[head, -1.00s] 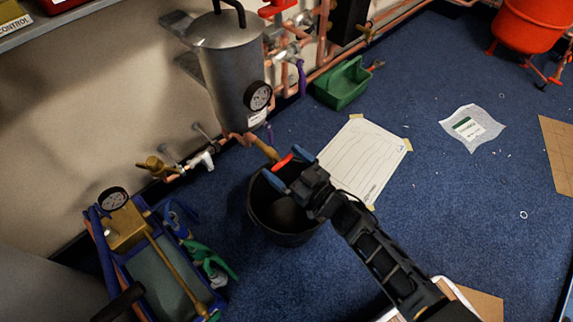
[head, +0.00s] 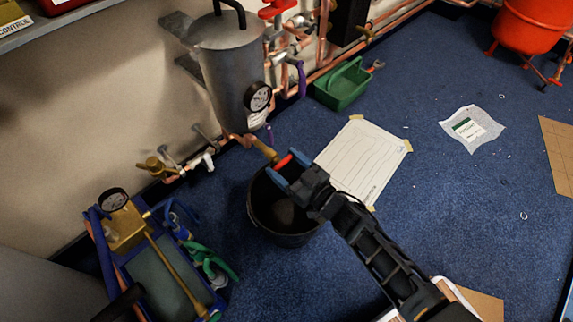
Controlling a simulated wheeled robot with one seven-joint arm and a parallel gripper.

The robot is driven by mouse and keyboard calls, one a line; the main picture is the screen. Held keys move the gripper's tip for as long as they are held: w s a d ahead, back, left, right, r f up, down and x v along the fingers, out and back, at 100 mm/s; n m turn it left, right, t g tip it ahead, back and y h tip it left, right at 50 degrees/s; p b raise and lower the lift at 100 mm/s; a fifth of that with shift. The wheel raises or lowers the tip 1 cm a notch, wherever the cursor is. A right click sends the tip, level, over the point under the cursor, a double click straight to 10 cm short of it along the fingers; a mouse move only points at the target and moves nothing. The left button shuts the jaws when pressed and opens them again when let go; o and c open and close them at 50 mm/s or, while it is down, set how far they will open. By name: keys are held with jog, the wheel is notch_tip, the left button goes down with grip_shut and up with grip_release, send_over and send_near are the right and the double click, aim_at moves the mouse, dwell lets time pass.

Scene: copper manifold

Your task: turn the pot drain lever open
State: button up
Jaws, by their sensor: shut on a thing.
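The grey metal pot (head: 228,75) with a round gauge (head: 258,97) is mounted on the wall at upper centre. A brass drain fitting (head: 264,149) comes off the pipe below it, above a black bucket (head: 283,222). The red drain lever (head: 283,161) sits at the fitting's end. My gripper (head: 282,169) is shut on the red lever, with its blue-tipped fingers on either side of it, over the bucket's rim. The fingers hide part of the lever.
A blue tool tray (head: 158,262) with a pump and hand tools lies at lower left. A paper sheet (head: 362,160) is taped to the floor right of the bucket. A green caddy (head: 342,84) stands behind it.

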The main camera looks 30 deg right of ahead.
jog(key=n, duration=0.4)
jog(key=shift+f, duration=0.1)
jog(key=n+b, duration=0.1)
jog(key=n, duration=0.2)
jog(key=n+b, duration=0.1)
jog(key=n, duration=0.2)
jog(key=n+b, duration=0.1)
jog(key=n, duration=0.2)
jog(key=shift+s+a+f, duration=0.1)
jog(key=shift+a+f, duration=0.1)
jog(key=shift+a, duration=0.05)
jog(key=n+b, duration=0.1)
jog(key=n, duration=0.3)
jog(key=shift+n+b, duration=0.3)
jog(key=shift+n, duration=0.1)
jog(key=o, duration=1.1)
jog(key=shift+c, duration=0.2)
jog(key=p+v, duration=0.2)
jog(key=v, duration=0.5)
jog(key=shift+s, duration=0.35)
